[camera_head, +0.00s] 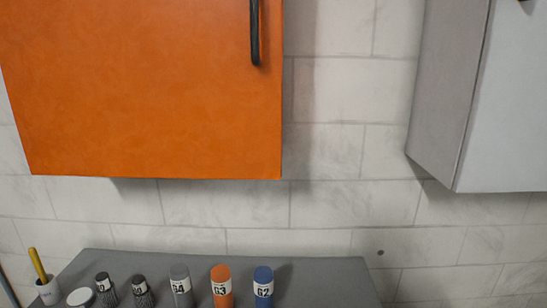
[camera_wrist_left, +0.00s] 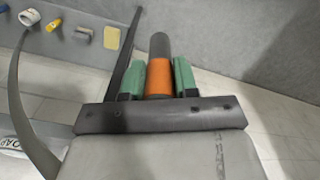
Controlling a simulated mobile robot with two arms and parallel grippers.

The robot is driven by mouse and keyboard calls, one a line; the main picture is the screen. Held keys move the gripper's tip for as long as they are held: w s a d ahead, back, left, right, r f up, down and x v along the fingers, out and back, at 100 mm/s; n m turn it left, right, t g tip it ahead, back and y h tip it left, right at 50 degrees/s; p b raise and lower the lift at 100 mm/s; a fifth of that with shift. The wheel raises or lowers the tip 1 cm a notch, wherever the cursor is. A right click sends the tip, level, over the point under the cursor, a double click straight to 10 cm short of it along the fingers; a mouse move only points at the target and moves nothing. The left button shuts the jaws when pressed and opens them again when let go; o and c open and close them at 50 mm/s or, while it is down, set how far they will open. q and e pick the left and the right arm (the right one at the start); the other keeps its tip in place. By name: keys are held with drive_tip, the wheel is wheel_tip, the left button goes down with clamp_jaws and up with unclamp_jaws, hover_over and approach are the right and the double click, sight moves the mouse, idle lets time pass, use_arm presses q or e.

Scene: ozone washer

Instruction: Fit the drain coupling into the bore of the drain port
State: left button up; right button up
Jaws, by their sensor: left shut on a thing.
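My left gripper (camera_wrist_left: 158,78) shows in the left wrist view, with its two green finger pads shut on an orange and dark grey cylinder (camera_wrist_left: 159,48). The grey end of the cylinder points away from the gripper, past the fingertips. I cannot tell for sure that this is the drain coupling. I cannot make out the drain port or its bore in either view. Neither gripper shows in the head view, and my right gripper is in no view.
An orange cabinet (camera_head: 150,90) and a grey cabinet (camera_head: 450,95) hang on the tiled wall. Below, a grey surface (camera_head: 330,265) holds labelled cylinders, including an orange one (camera_head: 221,285) and a blue one (camera_head: 263,287). A dark bar (camera_wrist_left: 122,62) stands left of the gripper.

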use_arm(q)
drive_tip(key=w+d+r, duration=0.2)
drive_tip(key=w+d, duration=0.1)
drive_tip(key=d, duration=0.7)
drive_tip(key=w+d+r, duration=0.2)
drive_tip(key=d, duration=0.8)
drive_tip(key=w+d+r, duration=0.2)
drive_tip(key=w+d, duration=0.1)
drive_tip(key=d, duration=0.7)
drive_tip(key=s+d+r+m, duration=0.25)
drive_tip(key=s+d, duration=0.35)
drive_tip(key=d, duration=0.5)
drive_tip(key=s+d+r+m, duration=0.2)
drive_tip(key=s+d+r, duration=0.3)
drive_tip(key=d, duration=0.7)
wheel_tip(320, 180, up, 6)
drive_tip(key=p, duration=0.8)
drive_tip(key=shift+s+a+r, duration=0.25)
drive_tip(key=shift+s+a, duration=0.05)
drive_tip(key=shift+a, duration=0.15)
drive_tip(key=shift+s+f, duration=0.1)
drive_tip(key=shift+f, duration=0.05)
